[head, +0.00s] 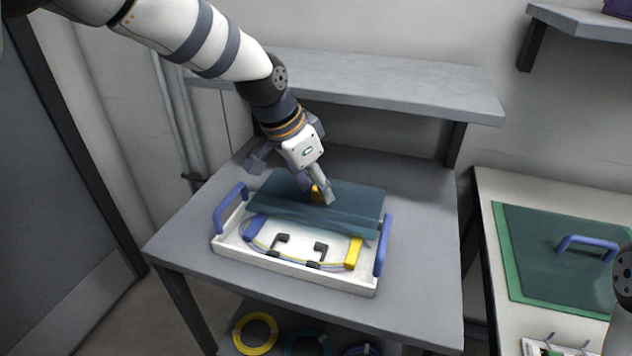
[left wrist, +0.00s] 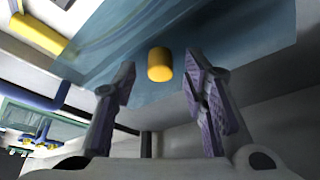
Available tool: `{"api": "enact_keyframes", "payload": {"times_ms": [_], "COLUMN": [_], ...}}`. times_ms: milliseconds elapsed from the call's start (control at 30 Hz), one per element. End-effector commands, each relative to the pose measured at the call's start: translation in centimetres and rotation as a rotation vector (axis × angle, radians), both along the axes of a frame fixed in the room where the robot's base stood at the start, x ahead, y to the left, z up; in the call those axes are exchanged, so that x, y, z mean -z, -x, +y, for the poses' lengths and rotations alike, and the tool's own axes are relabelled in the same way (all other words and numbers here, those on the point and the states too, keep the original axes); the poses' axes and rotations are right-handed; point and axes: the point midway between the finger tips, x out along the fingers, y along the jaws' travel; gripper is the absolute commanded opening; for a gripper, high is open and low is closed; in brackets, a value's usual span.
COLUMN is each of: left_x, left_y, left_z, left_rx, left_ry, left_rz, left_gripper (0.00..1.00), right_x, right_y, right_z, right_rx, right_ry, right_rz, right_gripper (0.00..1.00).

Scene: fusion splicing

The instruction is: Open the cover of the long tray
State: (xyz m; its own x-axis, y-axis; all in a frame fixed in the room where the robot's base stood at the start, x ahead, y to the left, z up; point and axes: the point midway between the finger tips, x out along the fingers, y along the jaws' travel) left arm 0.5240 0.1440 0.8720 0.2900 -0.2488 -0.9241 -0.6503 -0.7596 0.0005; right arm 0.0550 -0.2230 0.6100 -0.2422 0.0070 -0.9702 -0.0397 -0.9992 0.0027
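The long tray (head: 295,276) is a white box with blue side handles on the grey table. Its cover (head: 350,207) is a see-through teal sheet over the back part, seemingly raised at a slant; the front part of the tray is uncovered. A yellow knob (head: 316,196) sits on the cover, partly hidden by my left gripper (head: 315,190). In the left wrist view, my left gripper (left wrist: 165,95) is open, its purple-padded fingers apart, with the knob (left wrist: 160,65) between and beyond the fingertips, in front of the cover (left wrist: 230,45). My right gripper is out of view.
In the tray are a blue block (head: 254,227), a yellow block (head: 353,252), black brackets and a thin cable. A grey shelf (head: 390,80) runs behind. A second table at right holds a green mat (head: 510,262) and a teal panel with a blue handle (head: 588,243).

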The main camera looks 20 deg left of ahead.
Motion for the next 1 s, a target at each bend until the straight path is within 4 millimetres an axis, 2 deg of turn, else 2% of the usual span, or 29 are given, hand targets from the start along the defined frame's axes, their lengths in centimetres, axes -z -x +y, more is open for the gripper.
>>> {"api": "enact_keyframes", "payload": {"times_ms": [133,300,500,633,1000], "left_x": [-2.0,-6.4,-10.1,-11.0,-11.0], "left_y": [0.5,1.9,3.1,3.5,3.5], "left_z": [0.5,1.7,2.7,3.0,3.0], "left_rx": [-0.001,-0.001,-0.001,0.000,0.000], "left_ry": [0.001,0.001,0.000,0.000,-0.001], "left_rz": [-0.003,-0.006,-0.003,0.000,0.001], "left_gripper": [0.40,0.40,0.40,0.40,0.40], "right_x": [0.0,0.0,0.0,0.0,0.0], "right_y": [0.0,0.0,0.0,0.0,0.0], "right_z": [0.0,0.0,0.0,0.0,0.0], "right_rx": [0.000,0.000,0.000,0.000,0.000], "right_ry": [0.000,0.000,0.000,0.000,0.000], "right_rz": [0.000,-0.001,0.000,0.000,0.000], "right_gripper": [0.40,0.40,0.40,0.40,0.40]}}
